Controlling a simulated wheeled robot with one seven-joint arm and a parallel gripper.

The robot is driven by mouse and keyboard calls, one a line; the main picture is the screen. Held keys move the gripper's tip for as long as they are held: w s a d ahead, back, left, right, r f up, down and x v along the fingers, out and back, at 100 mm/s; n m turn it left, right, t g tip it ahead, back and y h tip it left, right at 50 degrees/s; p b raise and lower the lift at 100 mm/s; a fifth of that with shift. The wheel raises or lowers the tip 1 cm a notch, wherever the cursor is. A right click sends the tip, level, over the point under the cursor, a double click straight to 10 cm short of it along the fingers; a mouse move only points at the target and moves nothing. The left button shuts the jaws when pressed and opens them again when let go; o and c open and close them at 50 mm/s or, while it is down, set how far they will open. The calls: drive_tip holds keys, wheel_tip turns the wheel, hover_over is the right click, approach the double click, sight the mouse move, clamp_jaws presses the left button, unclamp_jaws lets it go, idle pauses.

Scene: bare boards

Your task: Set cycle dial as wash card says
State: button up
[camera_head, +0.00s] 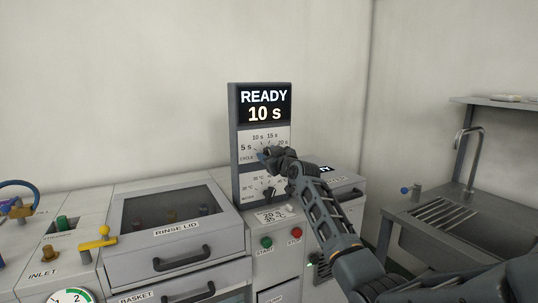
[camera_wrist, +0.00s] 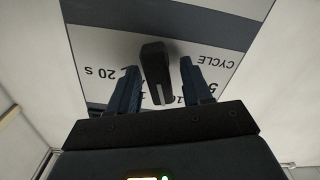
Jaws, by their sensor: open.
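The control panel (camera_head: 234,150) stands upright on the machine, its display (camera_head: 264,104) reading "READY 10 s". The cycle dial scale (camera_head: 278,138) shows 5, 10, 15 and 20 s. My gripper (camera_head: 268,156) is at this dial and mostly hides its knob in the head view. In the wrist view the black knob (camera_wrist: 156,62) with a white line sits between the open fingers of my gripper (camera_wrist: 158,88), with gaps visible at both sides. A small wash card (camera_head: 273,215) lies below the panel; its upper line seems to read 20 s, its lower line is too small to be sure.
A second dial (camera_head: 268,192) with temperature marks is just below my gripper. A green start button (camera_head: 266,242) and red stop button (camera_head: 294,232) are on the front. The rinse lid (camera_head: 170,215) is left, a sink (camera_head: 450,235) right. The wall behind is bare.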

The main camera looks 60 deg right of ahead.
drive_tip(key=shift+c, duration=0.2)
clamp_jaws()
idle(0.3)
drive_tip(key=shift+m, duration=0.3)
drive_tip(key=m+b, duration=0.1)
drive_tip(key=m, duration=0.1)
drive_tip(key=shift+d+m, duration=0.1)
drive_tip(key=shift+m, duration=0.2)
drive_tip(key=m, duration=0.2)
drive_tip(key=m+b, duration=0.1)
drive_tip(key=m, duration=0.1)
drive_tip(key=shift+s+d, duration=0.15)
drive_tip(key=shift+d, duration=0.05)
drive_tip(key=m, duration=0.5)
drive_tip(key=shift+s+d+f, duration=0.1)
drive_tip(key=shift+d, duration=0.05)
drive_tip(key=shift+s+d+f+m+p, duration=0.1)
drive_tip(key=shift+m+p, duration=0.2)
drive_tip(key=shift+m, duration=0.65)
drive_tip(key=shift+d+f+m+p, duration=0.1)
drive_tip(key=shift+m+p, duration=0.15)
drive_tip(key=shift+m, duration=0.7)
